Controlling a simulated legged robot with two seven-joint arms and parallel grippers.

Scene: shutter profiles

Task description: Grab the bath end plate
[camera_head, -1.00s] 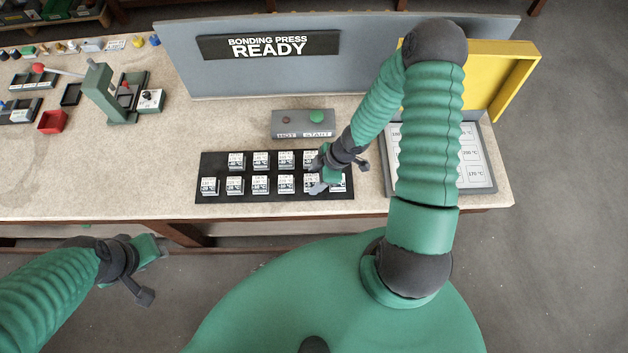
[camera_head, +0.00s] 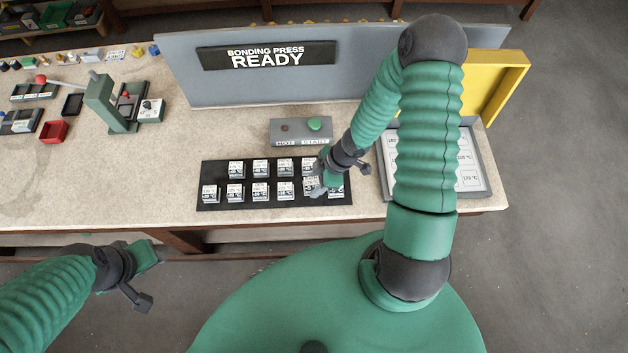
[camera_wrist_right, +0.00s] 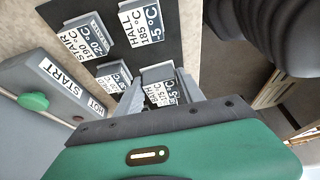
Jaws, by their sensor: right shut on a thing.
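The bath end plate (camera_wrist_right: 159,88) is a small white-labelled block in the right wrist view, its label partly readable as "BATH" and "-5 °C". My right gripper (camera_wrist_right: 158,84) is shut on it, a finger on each side. In the head view my right gripper (camera_head: 325,186) is at the right end of the black tray (camera_head: 214,168), covering part of the plates there. I cannot tell whether the plate is lifted off the tray. My left gripper (camera_head: 148,276) is open and empty, in front of the bench edge.
The stair plate (camera_wrist_right: 90,36), hall plate (camera_wrist_right: 146,22) and another plate (camera_wrist_right: 113,76) are close to the held one. A start button box (camera_head: 300,131) stands behind the tray. A grey panel with printed cards (camera_head: 467,160) lies to the right.

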